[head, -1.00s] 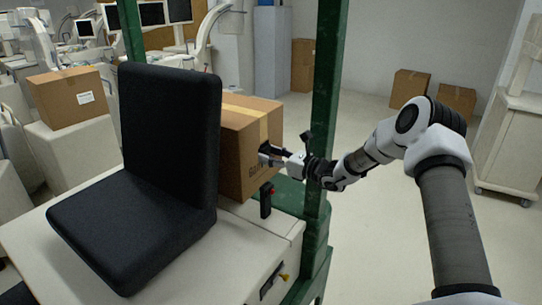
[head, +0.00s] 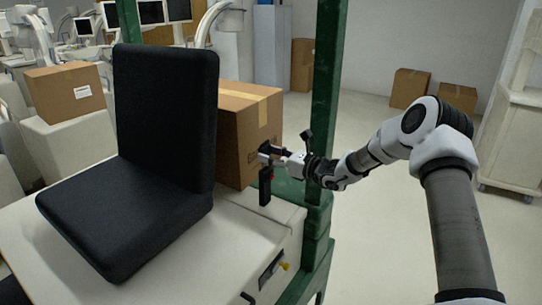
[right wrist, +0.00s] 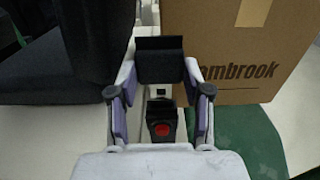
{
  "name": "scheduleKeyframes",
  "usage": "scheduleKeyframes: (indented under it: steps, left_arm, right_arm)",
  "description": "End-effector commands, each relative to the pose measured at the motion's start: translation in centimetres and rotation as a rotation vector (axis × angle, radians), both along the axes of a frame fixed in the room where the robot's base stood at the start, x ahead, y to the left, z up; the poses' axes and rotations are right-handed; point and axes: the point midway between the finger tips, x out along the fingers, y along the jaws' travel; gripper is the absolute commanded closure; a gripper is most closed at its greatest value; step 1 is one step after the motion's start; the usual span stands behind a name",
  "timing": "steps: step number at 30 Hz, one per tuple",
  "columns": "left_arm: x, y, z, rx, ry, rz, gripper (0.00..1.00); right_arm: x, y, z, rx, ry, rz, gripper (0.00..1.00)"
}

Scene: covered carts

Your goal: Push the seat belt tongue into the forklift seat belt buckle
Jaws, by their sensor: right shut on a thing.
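The black buckle (head: 265,188) with a red button stands upright on the pale forklift body, right of the black seat (head: 165,130). In the right wrist view the buckle (right wrist: 162,122) shows between my finger bases, its red button facing me. My right gripper (head: 268,155) is just above the buckle. In the right wrist view it (right wrist: 160,72) is shut on the black-topped seat belt tongue (right wrist: 160,62). A small pale metal part of the tongue shows just above the buckle's top. I cannot tell whether it touches or has entered the slot. My left gripper is out of view.
A cardboard box (head: 250,130) stands close behind the gripper. A green post (head: 325,100) rises beside my right wrist. The seat back stands to the left. The floor at the right is open.

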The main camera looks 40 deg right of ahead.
Motion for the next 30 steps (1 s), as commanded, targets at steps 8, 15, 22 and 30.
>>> scheduleKeyframes:
  steps: [8,15,22,30]
  left_arm:
    - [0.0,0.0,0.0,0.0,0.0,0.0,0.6]
    - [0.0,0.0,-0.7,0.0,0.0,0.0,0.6]
    - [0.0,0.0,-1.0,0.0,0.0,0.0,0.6]
    - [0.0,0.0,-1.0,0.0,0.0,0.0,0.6]
  right_arm:
    - [0.0,0.0,0.0,0.0,-0.001,0.0,0.87]
    - [0.0,0.0,-0.1,0.0,-0.002,0.0,0.87]
    - [0.0,0.0,0.1,-0.001,-0.001,0.0,0.87]
    - [0.0,0.0,0.1,0.0,-0.001,0.0,0.87]
